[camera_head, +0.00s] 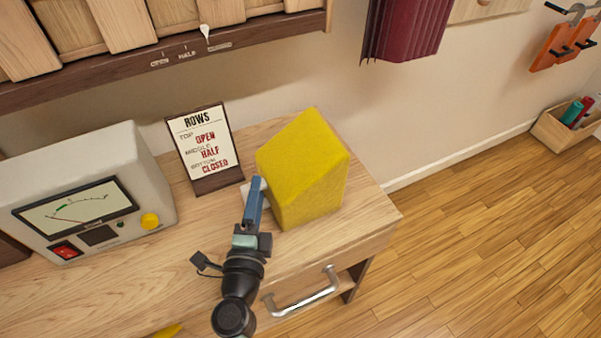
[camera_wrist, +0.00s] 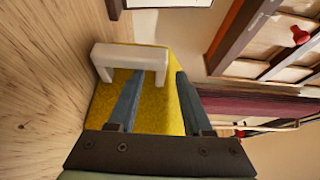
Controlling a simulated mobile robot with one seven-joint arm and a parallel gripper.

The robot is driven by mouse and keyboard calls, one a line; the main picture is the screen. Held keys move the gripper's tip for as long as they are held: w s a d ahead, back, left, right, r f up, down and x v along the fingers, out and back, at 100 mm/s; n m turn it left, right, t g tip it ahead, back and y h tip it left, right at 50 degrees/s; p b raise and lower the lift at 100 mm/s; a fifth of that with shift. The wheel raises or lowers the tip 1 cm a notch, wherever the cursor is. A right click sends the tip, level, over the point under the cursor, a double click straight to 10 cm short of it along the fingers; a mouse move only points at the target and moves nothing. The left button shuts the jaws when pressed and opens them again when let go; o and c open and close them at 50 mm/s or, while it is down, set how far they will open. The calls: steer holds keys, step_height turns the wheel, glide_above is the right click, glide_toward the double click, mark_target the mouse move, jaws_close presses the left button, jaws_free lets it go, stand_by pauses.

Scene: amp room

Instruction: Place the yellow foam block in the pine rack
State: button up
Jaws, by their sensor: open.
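The yellow foam block (camera_head: 303,170) stands on the wooden desktop near its right end, with a slanted top. My gripper (camera_head: 256,187) is at the block's left side, pointing at it. In the wrist view my gripper (camera_wrist: 159,78) has its two blue fingers apart, with the yellow block (camera_wrist: 158,112) behind and between them. A pale handle-like bracket (camera_wrist: 130,57) lies across the block's near face by the left finger; I cannot tell whether they touch. The block rests on the desk. I cannot identify a pine rack with certainty in either view.
A meter box (camera_head: 85,195) stands at the left of the desk (camera_head: 95,295), and a ROWS sign (camera_head: 205,148) stands behind my gripper. A slatted wooden panel (camera_head: 120,25) hangs above. A drawer handle (camera_head: 302,292) juts out in front. Open floor (camera_head: 470,230) lies right.

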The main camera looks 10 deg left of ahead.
steer(key=shift+w, duration=0.15)
jaws_close()
stand_by(1.4)
